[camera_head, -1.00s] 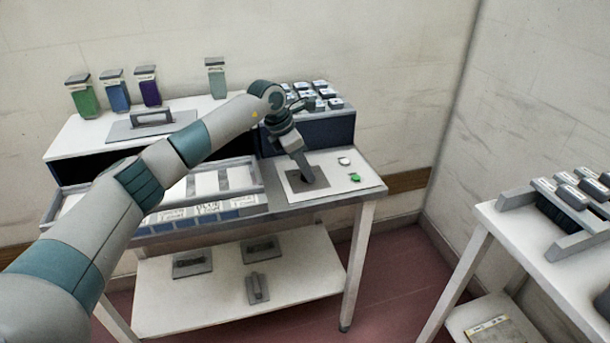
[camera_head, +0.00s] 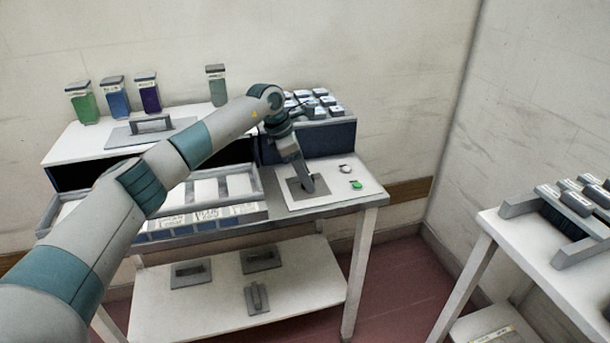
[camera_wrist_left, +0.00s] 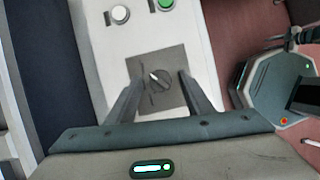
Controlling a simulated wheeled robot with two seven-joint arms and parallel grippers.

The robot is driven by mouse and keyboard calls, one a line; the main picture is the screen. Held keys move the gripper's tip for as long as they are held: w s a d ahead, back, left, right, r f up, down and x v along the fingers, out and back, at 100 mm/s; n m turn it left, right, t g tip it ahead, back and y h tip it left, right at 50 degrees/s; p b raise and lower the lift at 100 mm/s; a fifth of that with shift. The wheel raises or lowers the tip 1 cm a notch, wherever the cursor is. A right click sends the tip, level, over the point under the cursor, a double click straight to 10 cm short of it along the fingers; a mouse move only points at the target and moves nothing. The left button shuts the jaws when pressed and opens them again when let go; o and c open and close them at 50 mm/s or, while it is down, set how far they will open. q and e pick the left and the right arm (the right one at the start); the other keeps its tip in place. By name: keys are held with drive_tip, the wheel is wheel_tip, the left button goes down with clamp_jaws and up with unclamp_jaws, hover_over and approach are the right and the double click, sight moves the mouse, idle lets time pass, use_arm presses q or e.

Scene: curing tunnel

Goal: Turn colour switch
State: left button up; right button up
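The colour switch is a dark round knob (camera_wrist_left: 160,80) with a light pointer mark, on a grey square plate (camera_wrist_left: 140,66) in the left wrist view. The pointer leans to the upper left. In the head view the plate (camera_head: 322,187) lies on a white panel at the bench's right end, and my gripper hides the knob. My left gripper (camera_wrist_left: 161,76) is open, with one finger on each side of the knob. I cannot tell whether the fingers touch it. In the head view the left gripper (camera_head: 305,184) points down at the plate. My right gripper is out of view.
A green button (camera_head: 357,185) and a white button (camera_head: 346,169) sit beside the plate. A dark blue box (camera_head: 330,138) with several small blocks stands behind. A divided tray (camera_head: 258,190) lies to the left. Several coloured jars stand at the back left. A second table (camera_head: 500,228) is at right.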

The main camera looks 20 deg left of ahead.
use_arm(q)
drive_tip(key=shift+r, duration=0.1)
drive_tip(key=shift+s+a+r, duration=0.1)
drive_tip(key=shift+a+r, duration=0.15)
drive_tip(key=shift+r, duration=0.3)
drive_tip(key=b+v, duration=0.2)
drive_tip(key=v, duration=1.4)
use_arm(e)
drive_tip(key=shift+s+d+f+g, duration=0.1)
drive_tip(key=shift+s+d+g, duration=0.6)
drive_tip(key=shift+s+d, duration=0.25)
use_arm(q)
drive_tip(key=shift+s+a+f, duration=0.1)
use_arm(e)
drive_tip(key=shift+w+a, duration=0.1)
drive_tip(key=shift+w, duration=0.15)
